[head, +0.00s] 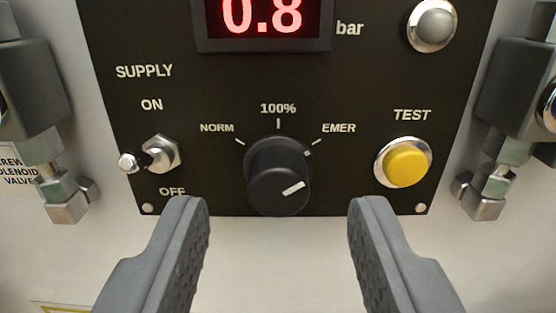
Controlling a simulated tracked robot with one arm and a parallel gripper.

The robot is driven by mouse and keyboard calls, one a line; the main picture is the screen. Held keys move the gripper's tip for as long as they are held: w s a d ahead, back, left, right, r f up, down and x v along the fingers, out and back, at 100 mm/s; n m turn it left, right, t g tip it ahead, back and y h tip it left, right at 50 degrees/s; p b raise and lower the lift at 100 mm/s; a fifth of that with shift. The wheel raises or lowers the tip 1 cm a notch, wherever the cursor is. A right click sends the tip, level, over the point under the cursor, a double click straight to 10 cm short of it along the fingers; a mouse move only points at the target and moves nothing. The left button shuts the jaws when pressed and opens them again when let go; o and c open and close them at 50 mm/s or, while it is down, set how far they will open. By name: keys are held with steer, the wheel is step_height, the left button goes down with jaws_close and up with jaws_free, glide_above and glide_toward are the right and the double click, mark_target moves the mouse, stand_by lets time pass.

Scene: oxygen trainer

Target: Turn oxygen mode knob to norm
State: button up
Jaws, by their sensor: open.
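The oxygen mode knob (277,172) is black and round and sits low in the middle of the dark panel. Labels NORM (217,128), 100% (278,108) and EMER (339,128) run around its top. The white line on the knob's face points right and slightly up, to the EMER side and away from NORM. My gripper (278,208) is open and empty. Its two grey fingers stand left and right of the knob, lower in the picture, with wide gaps. Neither finger appears to touch the knob. The knob's face is unobstructed.
A SUPPLY toggle switch (160,154) is left of the knob, a yellow TEST button (404,164) right. Above are a red 0.8 bar display (264,18) and a round silver lamp or button (432,24). Grey fittings flank the panel (230,80). Pale wall below is mostly clear.

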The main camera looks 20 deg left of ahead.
steer(key=shift+x, duration=1.05)
steer(key=shift+c, duration=0.3)
jaws_close()
steer(key=shift+d, duration=0.15)
